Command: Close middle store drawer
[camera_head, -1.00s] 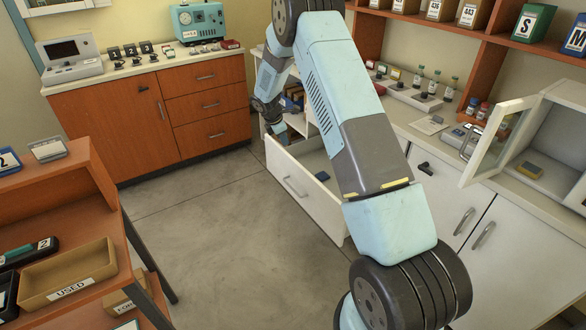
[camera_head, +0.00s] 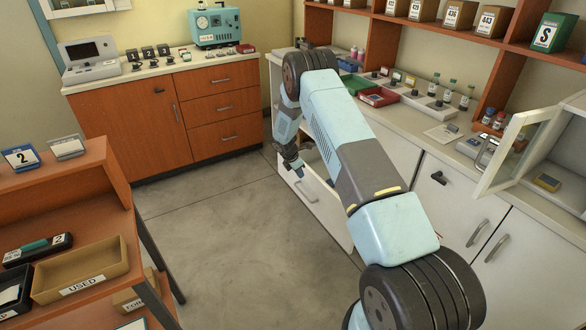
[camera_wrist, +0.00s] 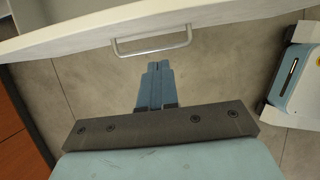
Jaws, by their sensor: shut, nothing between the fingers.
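The white store drawer (camera_head: 324,205) stands open at the left end of the white cabinet under the long counter. Its front bears a metal bar handle (camera_head: 305,191). My arm covers much of its inside. In the wrist view the drawer front (camera_wrist: 230,14) crosses the top of the picture, with its handle (camera_wrist: 152,51) hanging toward my fingers. My gripper (camera_wrist: 154,66) is shut and empty, with its tips just outside the handle. I cannot tell whether they touch it. In the head view my gripper (camera_head: 298,172) is at the drawer front's outer side.
White cabinet doors (camera_head: 459,205) stand right of the drawer. An orange cabinet (camera_head: 130,125) with closed drawers is at the back left. An orange shelf unit (camera_head: 75,200) with a USED tray (camera_head: 85,272) is at the lower left. The floor (camera_head: 220,230) between is clear.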

